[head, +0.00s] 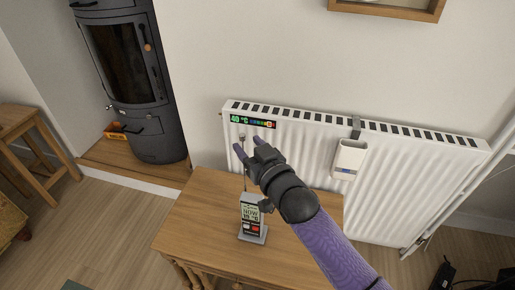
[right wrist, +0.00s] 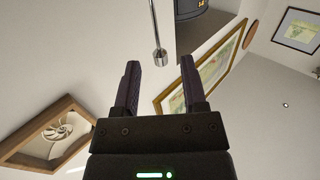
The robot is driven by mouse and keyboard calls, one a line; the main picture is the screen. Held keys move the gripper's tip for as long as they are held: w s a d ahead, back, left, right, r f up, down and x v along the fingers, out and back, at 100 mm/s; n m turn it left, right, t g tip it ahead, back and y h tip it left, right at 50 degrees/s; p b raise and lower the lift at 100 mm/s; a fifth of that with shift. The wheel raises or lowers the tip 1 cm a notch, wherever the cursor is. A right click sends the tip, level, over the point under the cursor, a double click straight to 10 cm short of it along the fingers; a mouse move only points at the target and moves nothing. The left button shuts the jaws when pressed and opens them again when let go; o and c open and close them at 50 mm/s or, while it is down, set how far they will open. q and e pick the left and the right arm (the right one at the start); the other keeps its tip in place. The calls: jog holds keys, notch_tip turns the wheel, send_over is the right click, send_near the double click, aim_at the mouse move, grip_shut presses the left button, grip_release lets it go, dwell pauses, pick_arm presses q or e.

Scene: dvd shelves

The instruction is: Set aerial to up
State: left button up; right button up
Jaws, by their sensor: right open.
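A small grey device (head: 252,216) with a lit display and a red button stands upright on the wooden table. Its thin metal aerial (head: 245,181) rises from the top, close to upright, and ends in a small knob (head: 242,136). My right gripper (head: 247,147) is open and empty above the device, with its fingers near the aerial's upper end. In the right wrist view, the aerial (right wrist: 155,25) and its knob show just ahead of the gap between the open fingertips (right wrist: 160,66). I cannot tell whether a finger touches it. My left gripper is out of view.
The wooden table (head: 190,222) is otherwise bare on its left. A white radiator (head: 400,180) stands close behind it, with a temperature strip (head: 253,121) and a hanging white container (head: 348,157). A dark stove (head: 130,80) stands at the left.

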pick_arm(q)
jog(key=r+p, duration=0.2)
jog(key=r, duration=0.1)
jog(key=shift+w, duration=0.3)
pick_arm(e)
jog(key=v, duration=0.6)
jog(key=shift+s, duration=0.25)
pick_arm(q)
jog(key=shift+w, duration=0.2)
pick_arm(e)
jog(key=shift+d, duration=0.1)
